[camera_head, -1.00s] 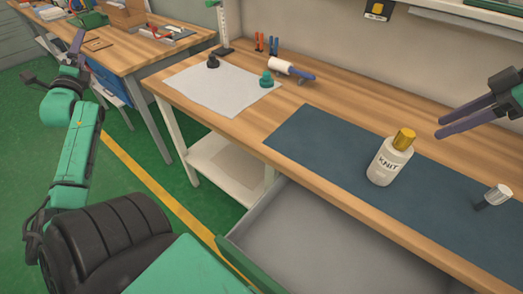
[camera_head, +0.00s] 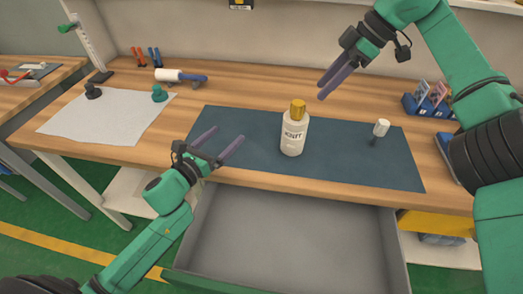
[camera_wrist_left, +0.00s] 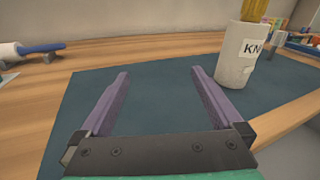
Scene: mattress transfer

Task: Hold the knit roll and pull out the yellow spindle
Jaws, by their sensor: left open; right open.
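The knit roll (camera_head: 293,136) is a white, bottle-like cylinder with a "KNIT" label, upright on the dark blue mat (camera_head: 235,158). The yellow spindle (camera_head: 298,108) sticks out of its top. In the left wrist view the roll (camera_wrist_left: 236,62) stands ahead and to the right, with part of the spindle (camera_wrist_left: 254,9) cut off by the top edge. My left gripper (camera_head: 228,140) is open and empty over the mat's left front edge, left of the roll and apart from it. My right gripper (camera_head: 322,92) is open and empty, above and right of the spindle, not touching it.
A small white-headed tool (camera_head: 381,128) stands on the mat to the right. A white sheet (camera_head: 110,125) with black and green knobs lies left. A paint roller (camera_head: 180,76) lies behind. An open grey drawer (camera_head: 290,235) juts out below the bench front. A blue rack (camera_head: 428,106) stands far right.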

